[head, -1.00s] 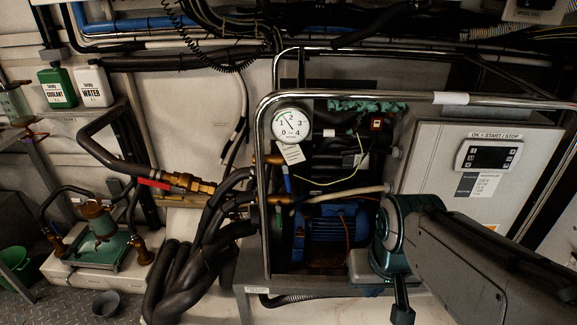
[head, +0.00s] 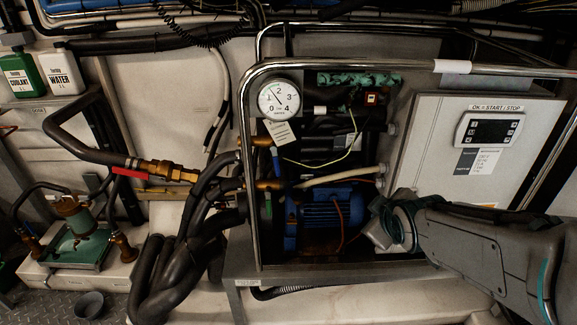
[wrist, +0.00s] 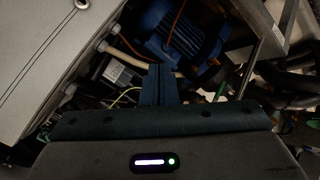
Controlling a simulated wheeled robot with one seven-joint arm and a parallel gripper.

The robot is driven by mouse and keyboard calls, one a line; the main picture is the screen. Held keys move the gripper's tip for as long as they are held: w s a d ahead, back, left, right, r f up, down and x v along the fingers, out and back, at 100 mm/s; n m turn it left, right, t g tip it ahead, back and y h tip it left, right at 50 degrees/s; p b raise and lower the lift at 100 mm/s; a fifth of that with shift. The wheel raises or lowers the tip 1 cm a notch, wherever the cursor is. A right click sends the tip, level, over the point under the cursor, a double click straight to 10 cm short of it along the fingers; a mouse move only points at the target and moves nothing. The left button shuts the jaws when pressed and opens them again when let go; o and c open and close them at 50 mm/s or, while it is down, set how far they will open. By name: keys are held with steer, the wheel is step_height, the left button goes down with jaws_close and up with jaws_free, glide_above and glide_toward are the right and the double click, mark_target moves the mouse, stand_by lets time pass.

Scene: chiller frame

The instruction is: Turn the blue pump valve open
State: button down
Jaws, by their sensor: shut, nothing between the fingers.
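The blue valve lever (head: 276,162) is a narrow blue strip beside the brass fittings, left of the blue pump motor (head: 325,212), inside the chrome frame. It looks roughly upright in the head view. I cannot pick the lever out in the wrist view. My gripper (wrist: 158,70) is shut and empty in the wrist view, with the blue motor (wrist: 180,35) beyond its tips. In the head view my arm reaches in from the right and its end is just right of the motor, apart from the lever; the fingers are not clear there.
The chrome tube frame (head: 247,180) stands around the pump bay. A grey control box (head: 455,150) closes off the right side. Thick black hoses (head: 190,245) crowd the left. A red-handled valve (head: 128,172) is farther left. A pressure gauge (head: 279,98) hangs above the lever.

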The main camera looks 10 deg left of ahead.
steer(key=w+a+f+n+t+y+b, duration=0.1)
steer(key=w+a+n+t+y+b, duration=0.3)
steer(key=a+n, duration=0.5)
steer(key=n+y+b, duration=0.1)
steer(key=n+y, duration=0.5)
steer(key=n, duration=0.1)
glide_toward(276, 162)
steer(key=s+f, duration=0.1)
steer(key=f, duration=0.1)
steer(key=x, duration=0.9)
steer(key=shift+s+a+g, duration=0.15)
steer(key=shift+a+g, duration=0.25)
steer(key=shift+a, duration=0.1)
